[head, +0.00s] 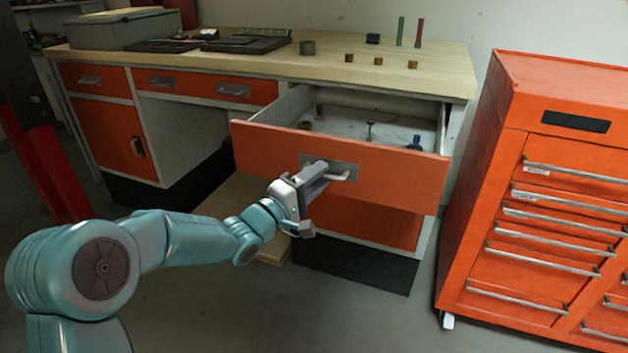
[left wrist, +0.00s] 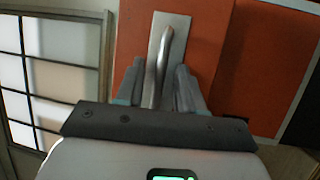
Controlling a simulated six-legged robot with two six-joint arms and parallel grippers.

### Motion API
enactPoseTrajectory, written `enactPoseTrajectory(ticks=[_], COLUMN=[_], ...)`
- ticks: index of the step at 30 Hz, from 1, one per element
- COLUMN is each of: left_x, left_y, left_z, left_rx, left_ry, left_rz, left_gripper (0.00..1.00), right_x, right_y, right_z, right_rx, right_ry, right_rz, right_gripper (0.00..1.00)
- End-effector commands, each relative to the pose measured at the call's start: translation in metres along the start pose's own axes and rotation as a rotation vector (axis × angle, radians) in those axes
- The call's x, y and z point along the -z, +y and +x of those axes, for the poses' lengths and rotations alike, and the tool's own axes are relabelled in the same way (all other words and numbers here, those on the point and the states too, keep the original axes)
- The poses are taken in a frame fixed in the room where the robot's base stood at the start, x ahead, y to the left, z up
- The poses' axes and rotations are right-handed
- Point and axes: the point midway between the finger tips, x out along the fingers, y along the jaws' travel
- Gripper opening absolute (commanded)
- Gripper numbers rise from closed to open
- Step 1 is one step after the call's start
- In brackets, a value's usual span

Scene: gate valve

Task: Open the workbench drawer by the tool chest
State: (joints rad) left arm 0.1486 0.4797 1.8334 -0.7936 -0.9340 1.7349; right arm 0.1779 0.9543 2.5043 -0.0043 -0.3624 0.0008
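The workbench drawer (head: 395,177) by the tool chest stands pulled well out, with its inside showing. It has an orange front and a grey bar handle (head: 340,173) on a pale plate. My left gripper (head: 318,178) is at this handle. In the left wrist view the handle bar (left wrist: 164,55) runs between the two fingers of the gripper (left wrist: 158,88), which look close against it. The contact itself is partly hidden. The orange tool chest (head: 535,215) stands to the right with its drawers shut. My right gripper is not in view.
Small items, including a dark post-like piece (head: 370,131), are in the drawer. The wooden benchtop (head: 440,72) carries a grey case (head: 115,28), brass pieces and upright rods. Other bench drawers (head: 232,90) are shut. Clear floor (head: 240,305) lies in front.

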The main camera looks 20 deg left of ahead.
Motion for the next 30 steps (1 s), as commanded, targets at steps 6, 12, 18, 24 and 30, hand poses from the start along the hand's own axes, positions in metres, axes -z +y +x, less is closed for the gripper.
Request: enactPoseTrajectory(ticks=[6,12,18,24,30], left_x=[0.001,0.002,0.002,0.001,0.0], left_y=[0.001,0.002,0.001,0.001,0.0], left_z=[-0.022,-0.075,-0.125,-0.155,-0.164], left_rx=[0.002,0.004,0.003,0.001,0.0], left_ry=[0.002,0.005,0.005,0.002,0.0], left_rz=[0.0,0.0,-0.001,0.001,0.0], left_gripper=[0.37,0.37,0.37,0.37,0.37], right_x=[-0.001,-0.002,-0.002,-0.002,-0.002], right_y=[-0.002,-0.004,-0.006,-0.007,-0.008], right_z=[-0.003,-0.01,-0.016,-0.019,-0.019], right_rx=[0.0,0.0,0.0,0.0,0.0], right_ry=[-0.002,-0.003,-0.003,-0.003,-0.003], right_rz=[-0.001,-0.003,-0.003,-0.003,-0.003], right_gripper=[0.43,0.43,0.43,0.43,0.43])
